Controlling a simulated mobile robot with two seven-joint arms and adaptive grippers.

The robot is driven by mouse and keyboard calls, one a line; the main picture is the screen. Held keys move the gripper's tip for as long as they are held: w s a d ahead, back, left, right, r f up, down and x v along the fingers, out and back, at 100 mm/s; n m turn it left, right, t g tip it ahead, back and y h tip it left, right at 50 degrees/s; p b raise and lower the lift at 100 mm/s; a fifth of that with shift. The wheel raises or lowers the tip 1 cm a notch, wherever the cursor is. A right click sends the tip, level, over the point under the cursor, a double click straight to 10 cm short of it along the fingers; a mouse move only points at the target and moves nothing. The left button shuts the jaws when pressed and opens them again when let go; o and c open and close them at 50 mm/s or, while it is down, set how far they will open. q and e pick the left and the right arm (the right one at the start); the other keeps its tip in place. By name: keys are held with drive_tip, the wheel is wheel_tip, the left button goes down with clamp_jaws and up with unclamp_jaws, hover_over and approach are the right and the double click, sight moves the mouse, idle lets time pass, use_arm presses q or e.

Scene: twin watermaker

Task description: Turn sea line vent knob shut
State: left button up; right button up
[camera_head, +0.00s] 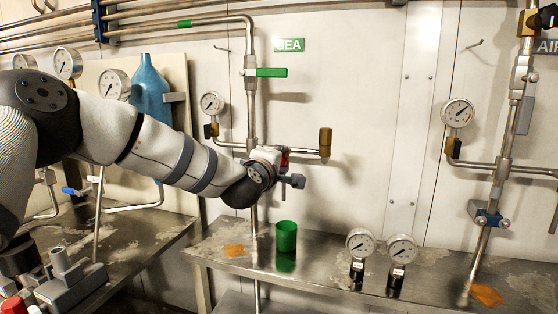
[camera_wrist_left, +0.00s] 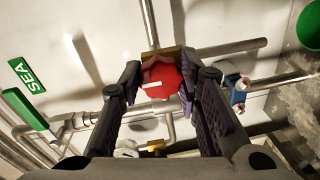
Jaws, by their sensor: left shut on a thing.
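The sea line vent knob is a red lobed knob with a white mark, and it shows in the left wrist view (camera_wrist_left: 161,80) in front of a brass fitting on the pipe. My left gripper (camera_wrist_left: 160,82) is shut on it, one finger on each side. In the head view, only a bit of red knob (camera_head: 285,157) shows past my left gripper (camera_head: 285,170), which hides most of the joint on the upright sea pipe (camera_head: 251,120). The green SEA sign (camera_head: 289,45) is above. My right gripper is not in view.
A green lever (camera_head: 271,72) and a gauge (camera_head: 211,103) are on the sea pipework above. A brass fitting (camera_head: 325,142) stands out at the right. A green cup (camera_head: 286,236) and two loose gauges (camera_head: 360,244) (camera_head: 401,250) stand on the steel bench below.

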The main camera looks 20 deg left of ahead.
use_arm(q)
drive_tip(key=o, duration=1.1)
drive_tip(key=shift+o, duration=0.2)
drive_tip(key=s+r, duration=0.1)
drive_tip(key=s, duration=1.1)
